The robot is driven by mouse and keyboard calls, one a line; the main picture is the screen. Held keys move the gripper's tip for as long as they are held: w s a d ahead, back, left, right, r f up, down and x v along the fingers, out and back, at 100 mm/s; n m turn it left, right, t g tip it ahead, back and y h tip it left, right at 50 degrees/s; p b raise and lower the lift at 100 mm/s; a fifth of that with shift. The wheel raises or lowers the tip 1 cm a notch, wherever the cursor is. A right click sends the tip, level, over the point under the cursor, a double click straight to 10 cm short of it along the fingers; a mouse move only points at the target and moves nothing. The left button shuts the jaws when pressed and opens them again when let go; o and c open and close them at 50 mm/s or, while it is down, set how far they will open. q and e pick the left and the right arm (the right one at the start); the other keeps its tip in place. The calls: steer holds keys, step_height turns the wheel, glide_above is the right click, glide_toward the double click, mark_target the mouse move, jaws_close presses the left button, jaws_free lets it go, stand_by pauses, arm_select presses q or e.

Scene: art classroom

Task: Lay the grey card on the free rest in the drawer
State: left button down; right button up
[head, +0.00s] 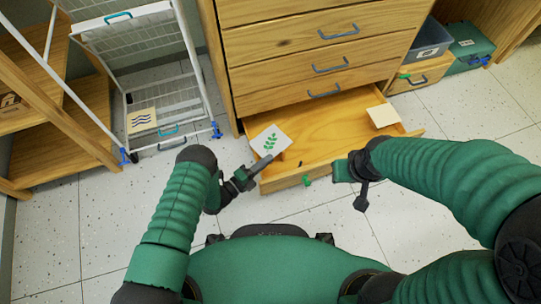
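The grey card (270,139), pale with a green leaf print, is at the left side of the open drawer (330,135) in the head view. A brown wooden piece shows just below its lower right edge, perhaps a rest; most of it is hidden by the card. My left gripper (266,162) reaches over the drawer's left front corner. Its fingers look closed together at the card's lower corner and appear to pinch it. My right gripper (344,171) is at the drawer's front edge, apart from the card; its finger opening does not show clearly.
A cream card (383,115) lies at the drawer's right side. A small dark object (300,163) lies near the drawer front, which has a green piece (307,181). A wire rack (165,100) with a wave-print card (142,120) stands left. Bins (430,40) stand right.

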arm_select(q)
step_height(320, 180, down, 11)
steer(key=b, duration=0.8)
steer(key=shift+r, duration=0.4)
steer(key=c, duration=1.9)
jaws_free()
steer(key=shift+f, duration=0.1)
steer(key=shift+c, duration=0.2)
